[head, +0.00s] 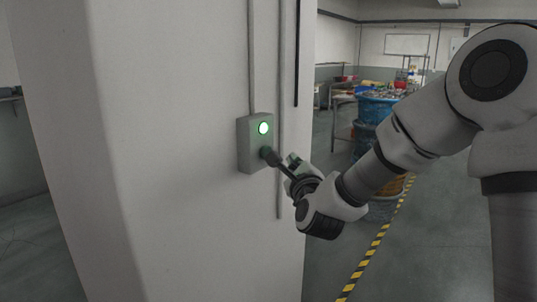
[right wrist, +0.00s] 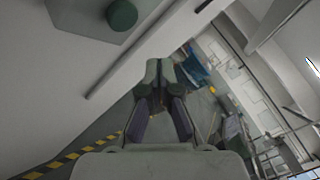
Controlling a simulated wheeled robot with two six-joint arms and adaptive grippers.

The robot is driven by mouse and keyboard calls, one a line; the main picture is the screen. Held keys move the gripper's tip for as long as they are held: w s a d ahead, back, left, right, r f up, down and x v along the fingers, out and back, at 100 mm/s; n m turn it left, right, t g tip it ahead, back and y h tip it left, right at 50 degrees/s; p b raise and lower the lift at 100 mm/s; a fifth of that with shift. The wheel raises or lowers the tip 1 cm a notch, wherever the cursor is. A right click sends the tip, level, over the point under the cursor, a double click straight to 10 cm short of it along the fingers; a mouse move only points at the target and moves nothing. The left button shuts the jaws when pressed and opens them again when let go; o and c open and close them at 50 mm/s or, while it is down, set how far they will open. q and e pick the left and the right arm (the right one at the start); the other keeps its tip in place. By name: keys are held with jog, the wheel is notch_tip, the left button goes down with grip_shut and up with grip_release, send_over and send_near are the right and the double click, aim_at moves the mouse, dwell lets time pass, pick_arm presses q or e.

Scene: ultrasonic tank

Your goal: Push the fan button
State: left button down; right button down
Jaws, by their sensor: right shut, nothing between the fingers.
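A grey control box (head: 244,150) is fixed to the pale column, with a round lamp (head: 263,128) glowing green near its top. A dark green round button stands out from the box face in the right wrist view (right wrist: 122,14). In the head view the lower part of the box is partly covered by my right gripper (head: 272,158), which points at it from the right. The gripper is shut and empty; its fingertips also show in the right wrist view (right wrist: 160,72). My left gripper is not in view.
The pale column (head: 170,180) fills the left and middle, with vertical conduits above and beside the box. Blue bins (head: 377,105) and shelving stand behind on the right. A yellow-black floor stripe (head: 367,257) runs past the column.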

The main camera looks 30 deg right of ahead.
aim_at(266, 152)
dwell(0.3)
notch_tip(266, 152, up, 5)
jog(key=s+a+n+t+p, duration=0.1)
jog(key=s+n+t, duration=0.2)
jog(key=n+t, duration=0.25)
jog(key=s+d+f+g+p, duration=0.1)
jog(key=d+f+p, duration=0.1)
jog(key=d+f, duration=0.3)
jog(key=w+a+b, duration=0.1)
jog(key=w+a, duration=0.4)
jog(key=w, duration=0.3)
jog(key=shift+a+f+y, duration=0.15)
jog(key=shift+a+y, duration=0.1)
jog(key=shift+y, duration=0.05)
dwell(0.8)
